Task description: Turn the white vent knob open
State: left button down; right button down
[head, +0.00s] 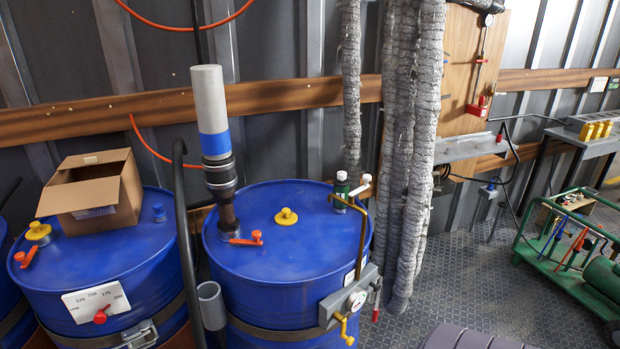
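A small white knob (361,186) shows at the top right rim of the right blue drum (270,262), beside a dark green bottle with a white cap (341,190). It looks like a white handle, tilted up to the right, near the top of a bent brass pipe (362,238). Whether it is open or closed cannot be told at this size. Neither of my grippers is in view.
A grey and blue pump tube (211,110) stands on the right drum, next to a red lever (247,238) and yellow cap (286,216). A cardboard box (93,189) sits on the left drum. Ribbed grey hoses (412,150) hang close right. A green cart (575,255) stands at right.

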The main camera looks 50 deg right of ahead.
aim_at(341, 176)
jog(key=z, duration=1.85)
jog(key=i+l+u, duration=0.1)
